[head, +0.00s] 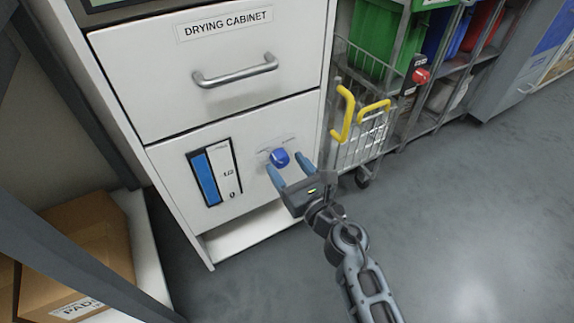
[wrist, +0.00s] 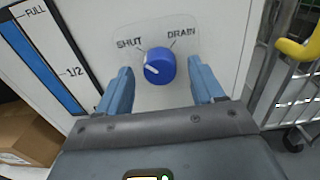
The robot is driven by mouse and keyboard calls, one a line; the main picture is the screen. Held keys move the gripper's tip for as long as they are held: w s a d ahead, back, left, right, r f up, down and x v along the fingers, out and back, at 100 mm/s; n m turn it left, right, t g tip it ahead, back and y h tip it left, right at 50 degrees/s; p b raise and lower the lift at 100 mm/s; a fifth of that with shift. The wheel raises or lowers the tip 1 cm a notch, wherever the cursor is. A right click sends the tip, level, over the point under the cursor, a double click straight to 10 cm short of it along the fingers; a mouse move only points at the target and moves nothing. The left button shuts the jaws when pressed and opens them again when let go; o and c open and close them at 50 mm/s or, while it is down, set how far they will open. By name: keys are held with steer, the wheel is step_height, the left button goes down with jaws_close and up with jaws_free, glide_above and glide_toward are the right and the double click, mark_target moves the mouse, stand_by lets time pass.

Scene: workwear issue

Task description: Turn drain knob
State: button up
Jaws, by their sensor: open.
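The blue drain knob (head: 279,158) is on the lower front of the white drying cabinet (head: 270,113). In the wrist view the knob (wrist: 160,66) has a white pointer line toward its left side, on the SHUT side, away from the DRAIN label (wrist: 181,36). The SHUT label (wrist: 129,42) is at its upper left. My gripper (head: 289,171) is open in front of the knob. In the wrist view its blue fingers (wrist: 161,85) stand left and right of the knob, with gaps on both sides; nothing is held.
A level gauge (head: 213,173) with a blue column is left of the knob. A wire trolley (head: 360,135) with yellow handles stands close on the right. A cardboard box (head: 85,250) is at lower left. The floor at right is clear.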

steer(key=shift+w+a, duration=0.4)
steer(key=shift+w, duration=0.1)
steer(key=c, duration=1.1)
